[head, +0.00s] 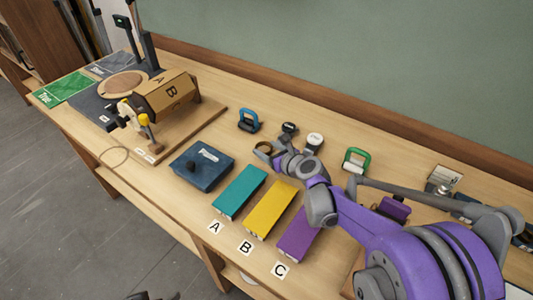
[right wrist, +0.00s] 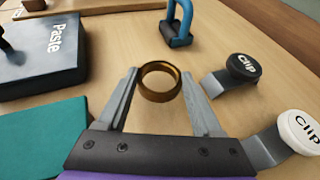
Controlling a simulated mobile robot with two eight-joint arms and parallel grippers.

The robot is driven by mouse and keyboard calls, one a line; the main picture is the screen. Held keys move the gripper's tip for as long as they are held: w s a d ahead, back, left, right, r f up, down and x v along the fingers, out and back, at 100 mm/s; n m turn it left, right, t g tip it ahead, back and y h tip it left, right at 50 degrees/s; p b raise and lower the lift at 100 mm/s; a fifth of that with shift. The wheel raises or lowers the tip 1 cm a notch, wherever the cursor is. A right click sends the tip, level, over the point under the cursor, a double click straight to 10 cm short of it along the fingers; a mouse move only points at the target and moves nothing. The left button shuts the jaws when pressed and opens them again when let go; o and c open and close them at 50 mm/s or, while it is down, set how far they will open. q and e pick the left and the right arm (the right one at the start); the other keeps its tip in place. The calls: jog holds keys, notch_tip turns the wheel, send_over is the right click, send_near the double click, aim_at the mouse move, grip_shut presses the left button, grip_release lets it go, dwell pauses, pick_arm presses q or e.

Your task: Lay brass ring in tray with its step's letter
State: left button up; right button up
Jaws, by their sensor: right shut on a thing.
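My right gripper (right wrist: 162,85) is shut on the brass ring (right wrist: 160,82), which sits between its fingertips. In the head view the brass ring (head: 264,147) is over the table, right of the Paste box; I cannot tell whether it touches the wood. The teal tray (head: 240,191), yellow tray (head: 270,209) and purple tray (head: 297,237) lie in a row behind cards A (head: 215,227), B (head: 245,247) and C (head: 281,270). My arm partly covers the purple tray. A wooden block (head: 168,95) shows letters A and B. A dark shape at the bottom edge may be my left gripper (head: 152,296).
The dark blue Paste box (head: 202,166) lies left of the teal tray. A blue-handled tool (head: 248,120), a black clip (head: 289,128), a white clip (head: 314,141) and a green-handled tool (head: 356,160) stand behind. A looped cord (head: 113,156) lies near the front left edge.

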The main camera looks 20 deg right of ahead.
jog(key=shift+f, duration=0.8)
jog(key=shift+f, duration=0.25)
jog(key=o, duration=1.4)
jog(key=shift+r, duration=0.1)
jog(key=shift+c, duration=0.2)
